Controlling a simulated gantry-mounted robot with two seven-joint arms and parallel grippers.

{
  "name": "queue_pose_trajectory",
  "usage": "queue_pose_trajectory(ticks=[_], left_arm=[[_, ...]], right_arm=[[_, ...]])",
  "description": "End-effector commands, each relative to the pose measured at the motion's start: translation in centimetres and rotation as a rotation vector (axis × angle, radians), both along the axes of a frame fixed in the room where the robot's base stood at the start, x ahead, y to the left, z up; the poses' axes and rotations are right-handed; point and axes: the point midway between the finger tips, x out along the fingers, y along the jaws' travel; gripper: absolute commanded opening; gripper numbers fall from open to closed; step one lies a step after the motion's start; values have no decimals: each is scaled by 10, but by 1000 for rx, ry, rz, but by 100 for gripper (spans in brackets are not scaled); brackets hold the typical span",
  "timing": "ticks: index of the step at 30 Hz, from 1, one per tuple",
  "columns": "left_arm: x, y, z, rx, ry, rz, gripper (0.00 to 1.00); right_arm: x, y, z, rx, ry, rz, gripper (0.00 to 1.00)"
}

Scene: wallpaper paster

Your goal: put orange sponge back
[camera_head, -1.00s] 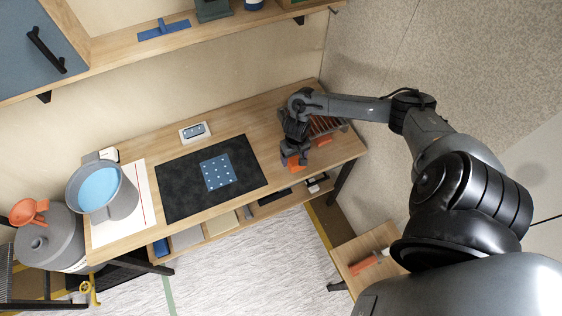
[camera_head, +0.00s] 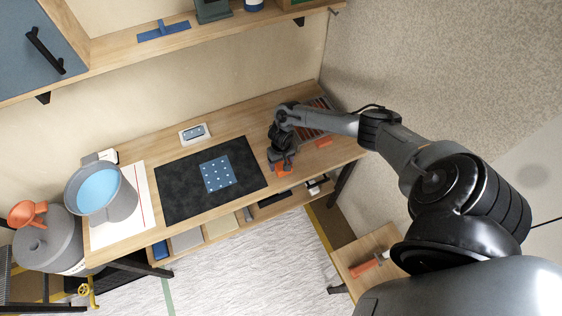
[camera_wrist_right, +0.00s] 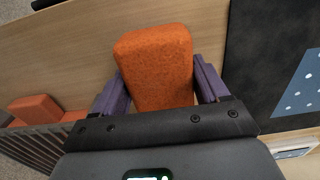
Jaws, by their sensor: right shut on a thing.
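The orange sponge (camera_wrist_right: 158,68) is a rough-textured block held between the two purple fingers of my right gripper (camera_wrist_right: 160,85). In the head view the sponge (camera_head: 284,170) shows at the tip of my right gripper (camera_head: 283,163), over the right part of the wooden table, just right of the black mat. I cannot tell whether it touches the table. A slatted rack (camera_head: 314,122) lies at the table's right end, partly hidden by my right arm; its slats also show in the right wrist view (camera_wrist_right: 32,146). My left gripper is not in view.
A second orange block (camera_head: 323,143) lies beside the rack, also seen in the wrist view (camera_wrist_right: 36,107). The black mat (camera_head: 180,183) bears a dotted blue sheet (camera_head: 218,174). A grey bucket (camera_head: 119,205) stands at the left. Bare wood (camera_head: 240,126) lies behind the mat.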

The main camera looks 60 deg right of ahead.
Motion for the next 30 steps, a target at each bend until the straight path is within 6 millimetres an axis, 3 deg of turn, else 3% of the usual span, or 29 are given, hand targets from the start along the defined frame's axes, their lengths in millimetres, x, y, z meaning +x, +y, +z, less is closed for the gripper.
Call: queue_pose_trajectory(ticks=[14, 15, 20, 30], left_arm=[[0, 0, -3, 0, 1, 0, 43], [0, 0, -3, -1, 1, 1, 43], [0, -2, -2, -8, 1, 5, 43], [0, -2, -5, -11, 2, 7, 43]], right_arm=[[0, 0, -8, 1, 1, 0, 42], [0, 0, -9, 1, 1, 0, 76], [0, 0, -8, 0, 0, 0, 100], [0, 0, -8, -1, -1, 1, 100]])
